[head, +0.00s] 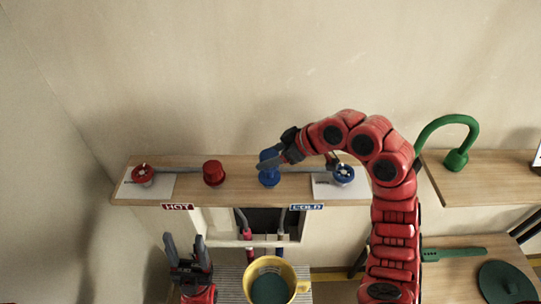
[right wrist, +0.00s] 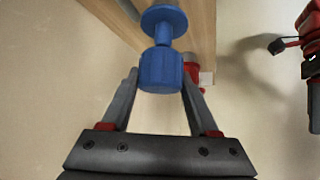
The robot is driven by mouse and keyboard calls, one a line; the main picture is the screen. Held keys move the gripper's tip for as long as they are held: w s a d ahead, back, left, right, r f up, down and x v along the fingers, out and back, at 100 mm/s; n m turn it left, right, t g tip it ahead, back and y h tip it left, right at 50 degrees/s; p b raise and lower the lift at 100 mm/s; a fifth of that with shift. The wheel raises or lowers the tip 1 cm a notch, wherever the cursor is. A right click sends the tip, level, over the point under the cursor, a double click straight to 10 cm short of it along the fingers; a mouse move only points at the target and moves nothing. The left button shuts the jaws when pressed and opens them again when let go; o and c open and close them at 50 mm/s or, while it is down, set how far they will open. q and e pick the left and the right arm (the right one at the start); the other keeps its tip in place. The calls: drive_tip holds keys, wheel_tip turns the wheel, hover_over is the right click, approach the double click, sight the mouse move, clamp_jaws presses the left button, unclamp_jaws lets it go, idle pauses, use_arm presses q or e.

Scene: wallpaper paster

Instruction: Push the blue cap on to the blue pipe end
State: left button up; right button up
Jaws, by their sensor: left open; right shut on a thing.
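The blue cap (right wrist: 160,70) is a ribbed cylinder between the fingers of my right gripper (right wrist: 160,85), which is shut on it. The cap also shows in the head view (head: 268,158), partly hidden by the gripper. The blue pipe end (right wrist: 163,20) has a round flange and a narrower neck that lines up with the cap. In the head view its flange (head: 269,179) lies just below the cap at the wooden shelf. I cannot tell how far the neck sits inside the cap. My left gripper (head: 187,245) is open and empty, low at the left.
The wooden shelf (head: 240,194) carries a red cap (head: 213,172), a red valve wheel (head: 142,174) and a blue valve wheel (head: 343,174). A yellow mug (head: 268,265) stands below. A green curved spout (head: 456,155) is at the right.

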drive_tip(key=shift+b, duration=0.6)
idle(1.2)
drive_tip(key=shift+f+b, duration=1.6)
drive_tip(key=shift+f, duration=0.5)
drive_tip(key=o, duration=1.4)
drive_tip(key=v, duration=1.7)
drive_tip(key=shift+s+d+r, duration=0.1)
drive_tip(key=shift+s+d, duration=0.05)
drive_tip(key=shift+d, duration=0.05)
